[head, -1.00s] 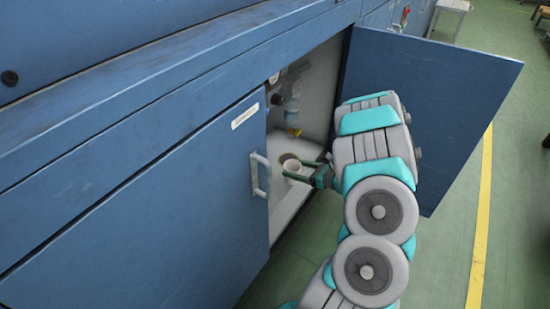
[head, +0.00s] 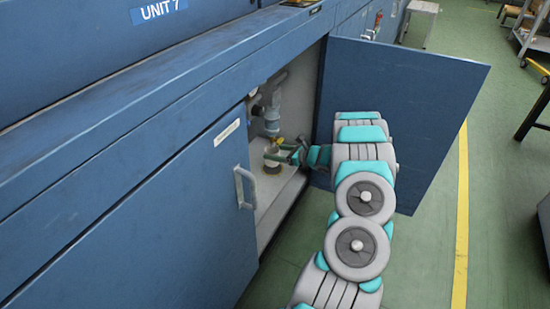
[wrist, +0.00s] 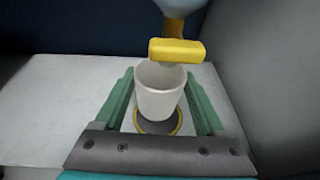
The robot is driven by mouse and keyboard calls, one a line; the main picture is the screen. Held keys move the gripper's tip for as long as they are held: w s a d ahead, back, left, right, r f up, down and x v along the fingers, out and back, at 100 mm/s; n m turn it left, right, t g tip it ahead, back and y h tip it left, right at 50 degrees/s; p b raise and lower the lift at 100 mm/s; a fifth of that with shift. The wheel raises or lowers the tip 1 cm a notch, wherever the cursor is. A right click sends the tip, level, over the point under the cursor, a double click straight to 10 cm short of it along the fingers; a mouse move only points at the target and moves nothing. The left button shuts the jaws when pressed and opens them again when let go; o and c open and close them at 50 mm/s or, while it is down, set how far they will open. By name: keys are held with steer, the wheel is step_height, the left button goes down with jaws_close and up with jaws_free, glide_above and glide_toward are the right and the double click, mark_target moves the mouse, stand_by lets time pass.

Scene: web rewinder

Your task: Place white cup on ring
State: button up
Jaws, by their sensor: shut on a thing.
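A white cup (wrist: 159,96) stands upright between the two green fingers of my gripper (wrist: 161,98) in the wrist view. My gripper is shut on it. In the head view my gripper (head: 283,152) reaches into the open cabinet and the cup (head: 272,158) shows small between its fingers. A ring (wrist: 177,124) with a yellowish edge and grey middle lies on the pale cabinet floor just below the cup. The cup hides its far part. I cannot tell whether the cup's base touches it.
A yellow-handled valve (wrist: 177,50) on a pipe hangs just beyond and above the cup. The open blue door (head: 420,110) stands right of my arm, and the shut door (head: 150,215) with a handle is at left. The pale cabinet floor (wrist: 60,110) is clear on the left.

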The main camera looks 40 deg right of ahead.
steer(key=shift+w+d, duration=0.2)
steer(key=shift+w, duration=0.15)
steer(key=shift+f, duration=1.75)
steer(key=shift+f, duration=0.15)
steer(key=o, duration=1.3)
steer(key=shift+s+r, duration=0.1)
steer(key=shift+r, duration=0.15)
steer(key=v, duration=1.2)
steer(key=shift+f, duration=0.1)
